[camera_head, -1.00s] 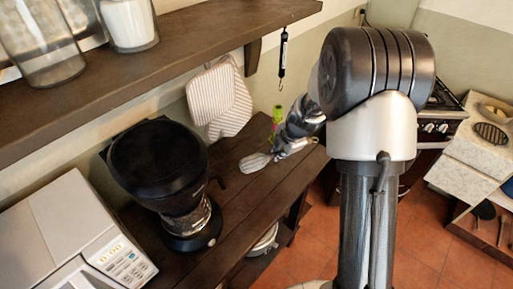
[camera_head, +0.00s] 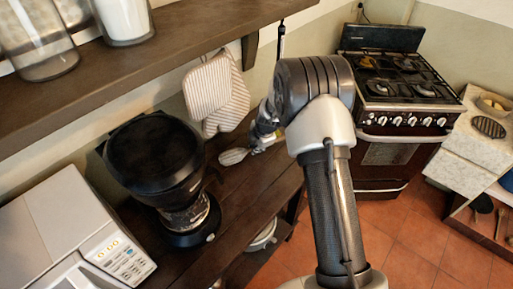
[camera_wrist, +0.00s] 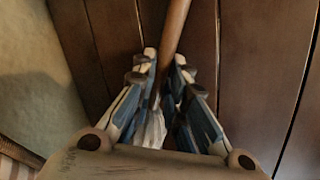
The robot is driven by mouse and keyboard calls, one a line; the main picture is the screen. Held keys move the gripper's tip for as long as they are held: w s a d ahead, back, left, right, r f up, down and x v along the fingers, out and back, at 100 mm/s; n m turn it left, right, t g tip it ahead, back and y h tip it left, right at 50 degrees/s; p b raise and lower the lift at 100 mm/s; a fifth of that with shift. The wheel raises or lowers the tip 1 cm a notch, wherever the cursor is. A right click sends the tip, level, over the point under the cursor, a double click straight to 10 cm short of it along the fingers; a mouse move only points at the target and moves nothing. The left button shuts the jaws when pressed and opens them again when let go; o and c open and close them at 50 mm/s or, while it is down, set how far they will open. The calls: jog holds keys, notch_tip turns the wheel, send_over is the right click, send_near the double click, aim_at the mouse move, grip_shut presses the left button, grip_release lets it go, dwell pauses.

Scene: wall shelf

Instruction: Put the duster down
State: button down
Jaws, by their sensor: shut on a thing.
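The duster has a brown wooden handle (camera_wrist: 174,32) that runs up between my fingers in the wrist view. A pale, whitish part (camera_wrist: 150,130) of it shows between the fingers nearer the camera. In the head view a pale oval end (camera_head: 234,156) sticks out left of my gripper (camera_head: 260,143), low over the wooden counter (camera_head: 235,215). My gripper (camera_wrist: 164,68) is shut on the duster, with a finger on each side. I cannot tell whether the duster touches the counter planks. My arm hides part of the gripper in the head view.
A black coffee maker (camera_head: 158,165) and a microwave (camera_head: 70,235) stand on the left of the counter. Striped oven mitts (camera_head: 210,95) hang on the wall behind. A wall shelf (camera_head: 150,55) with jars is above. A stove (camera_head: 395,115) stands right of my arm. Bare planks surround the gripper.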

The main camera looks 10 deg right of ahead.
jog(key=shift+w+f, duration=0.1)
jog(key=shift+f, duration=0.1)
jog(key=c, duration=1.9)
grip_release()
jog(key=shift+r, duration=0.1)
